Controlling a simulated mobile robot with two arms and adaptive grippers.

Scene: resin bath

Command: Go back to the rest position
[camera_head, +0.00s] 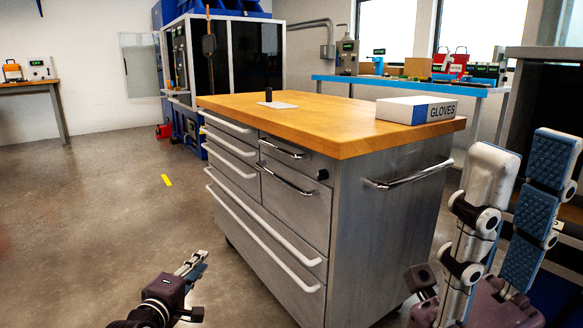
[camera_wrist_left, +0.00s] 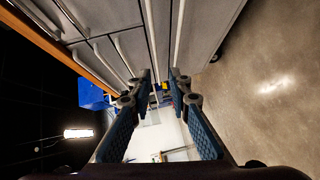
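My left gripper (camera_head: 197,262) is low at the bottom left of the head view, in front of the tool cabinet's drawers and above the floor. In the left wrist view its two blue-padded fingers stand apart with nothing between them (camera_wrist_left: 159,80). My right gripper (camera_head: 526,150) is large and close at the right edge of the head view, pointing up. Its two fingers are apart and no object shows between them. It stands to the right of the cabinet and looks empty.
A grey drawer cabinet (camera_head: 350,220) with a wooden top (camera_head: 330,112) fills the middle. On it are a glove box (camera_head: 416,109), a white sheet (camera_head: 278,105) and a dark cylinder (camera_head: 269,94). A blue-edged bench (camera_head: 400,83) stands behind.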

